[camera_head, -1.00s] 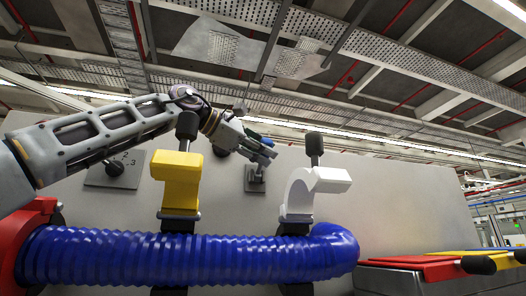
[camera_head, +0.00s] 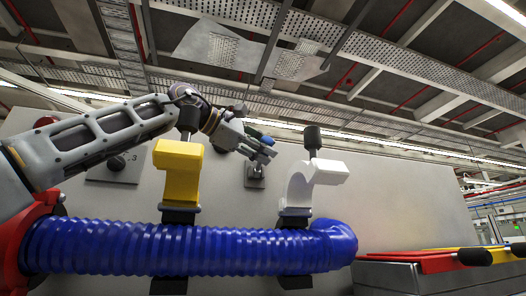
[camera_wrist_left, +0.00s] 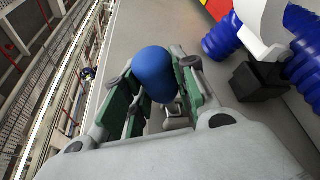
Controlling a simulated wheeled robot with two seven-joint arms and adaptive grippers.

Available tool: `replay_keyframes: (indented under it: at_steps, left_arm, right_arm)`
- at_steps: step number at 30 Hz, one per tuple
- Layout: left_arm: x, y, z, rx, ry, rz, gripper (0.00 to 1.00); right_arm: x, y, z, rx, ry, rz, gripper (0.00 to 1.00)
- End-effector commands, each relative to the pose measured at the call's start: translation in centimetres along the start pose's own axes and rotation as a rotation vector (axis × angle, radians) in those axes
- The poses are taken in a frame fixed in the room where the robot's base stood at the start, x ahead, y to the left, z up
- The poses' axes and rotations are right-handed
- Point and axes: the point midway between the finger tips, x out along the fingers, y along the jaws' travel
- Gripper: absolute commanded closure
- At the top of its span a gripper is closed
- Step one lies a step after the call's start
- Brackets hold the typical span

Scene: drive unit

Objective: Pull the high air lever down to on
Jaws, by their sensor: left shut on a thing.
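The high air lever has a blue knob (camera_wrist_left: 155,74) and a small grey base (camera_head: 255,178) on the tall grey panel. In the left wrist view the knob sits between the green pads of my left gripper (camera_wrist_left: 158,92), which is shut on it. In the head view my left gripper (camera_head: 265,148) reaches in from the left, just above the lever base. A bit of blue shows at its fingers, which hide most of the lever. The lever's exact angle is hard to tell. My right gripper is in neither view.
A yellow clamp-like piece (camera_head: 178,172) and a white hooked piece (camera_head: 318,175), both with black knobs, stand in front of the panel (camera_head: 400,200). A thick blue corrugated hose (camera_head: 190,250) runs below. Red (camera_head: 430,262) and yellow handles lie at lower right.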

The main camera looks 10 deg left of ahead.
Motion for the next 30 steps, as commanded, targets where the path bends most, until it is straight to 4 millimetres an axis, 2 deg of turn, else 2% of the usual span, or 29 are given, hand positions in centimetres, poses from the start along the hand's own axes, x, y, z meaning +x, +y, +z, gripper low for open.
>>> replay_keyframes:
  at_steps: [6, 7, 12, 23, 30]
  left_arm:
    - [0.0, 0.1, 0.1, -0.002, -0.001, 0.0, 1.0]
    - [0.0, 0.1, 0.1, -0.002, -0.001, 0.0, 0.68]
    - [0.0, 0.1, 0.1, -0.002, 0.0, -0.001, 0.5]
    - [-0.1, 0.1, 0.0, -0.002, 0.0, -0.001, 0.5]
    - [-1.3, 0.1, 0.0, -0.003, 0.0, 0.0, 0.5]
  right_arm:
    - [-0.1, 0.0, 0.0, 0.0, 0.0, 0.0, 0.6]
    - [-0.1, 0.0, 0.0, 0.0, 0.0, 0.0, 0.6]
    - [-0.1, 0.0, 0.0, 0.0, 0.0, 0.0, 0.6]
    - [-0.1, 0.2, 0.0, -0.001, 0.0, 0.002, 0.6]
    - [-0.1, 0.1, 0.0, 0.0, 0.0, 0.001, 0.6]
